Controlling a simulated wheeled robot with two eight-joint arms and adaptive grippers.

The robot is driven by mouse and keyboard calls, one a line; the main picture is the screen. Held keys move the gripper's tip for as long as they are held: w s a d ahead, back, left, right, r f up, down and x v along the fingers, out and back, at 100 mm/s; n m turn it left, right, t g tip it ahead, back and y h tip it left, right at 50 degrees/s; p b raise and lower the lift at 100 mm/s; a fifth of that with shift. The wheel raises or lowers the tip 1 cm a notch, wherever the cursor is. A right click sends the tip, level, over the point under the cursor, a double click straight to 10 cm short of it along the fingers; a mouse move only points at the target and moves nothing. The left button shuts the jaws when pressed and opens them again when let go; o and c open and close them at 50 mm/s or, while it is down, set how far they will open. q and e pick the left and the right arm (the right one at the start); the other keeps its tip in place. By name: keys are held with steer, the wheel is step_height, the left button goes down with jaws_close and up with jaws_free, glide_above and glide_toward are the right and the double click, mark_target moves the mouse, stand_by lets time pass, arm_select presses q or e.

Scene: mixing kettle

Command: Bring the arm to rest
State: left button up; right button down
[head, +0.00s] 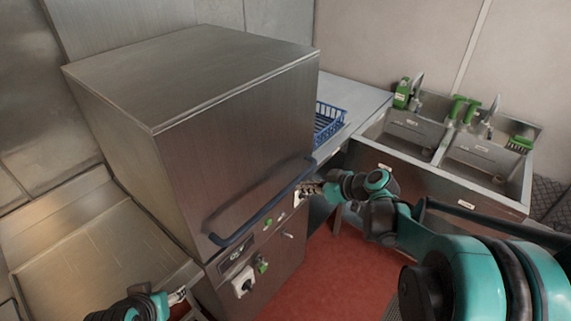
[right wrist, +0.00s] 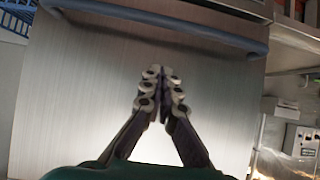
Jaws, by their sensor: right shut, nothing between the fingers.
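My right gripper (head: 308,189) is in front of the steel machine's face, near the right end of its blue bar handle (head: 262,203). In the right wrist view the gripper (right wrist: 160,75) has its fingertips together with nothing between them. The blue handle (right wrist: 160,22) runs across the top of that view, beyond the fingertips. I see no contact between fingers and handle. My left gripper (head: 178,296) is at the bottom left of the head view, beside the steel side table; its fingers are too small to tell open from shut.
The steel machine (head: 215,125) has knobs and switches below its handle. A double sink (head: 440,150) stands at the right with green-handled tools. A blue rack (head: 328,120) sits on the counter behind. A steel side table (head: 90,250) is at the left. The red floor (head: 335,270) is open.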

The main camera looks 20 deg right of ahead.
steer(key=s+a+f+m+h+b, duration=0.1)
steer(key=s+f+m+h+b, duration=0.1)
steer(key=s, duration=0.5)
steer(key=s+a+f+m+g+h+b, duration=0.1)
steer(key=s+a+f+m+h+b, duration=0.1)
steer(key=s, duration=0.5)
steer(key=s+a+f+m+g+h+b, duration=0.1)
steer(key=s+f+m+h+b, duration=0.1)
steer(key=s, duration=0.5)
step_height(320, 180, down, 2)
steer(key=shift+s+a+f+m+h, duration=0.1)
steer(key=shift+s+a+m+h, duration=0.3)
steer(key=shift+m, duration=0.2)
steer(key=shift+w, duration=0.1)
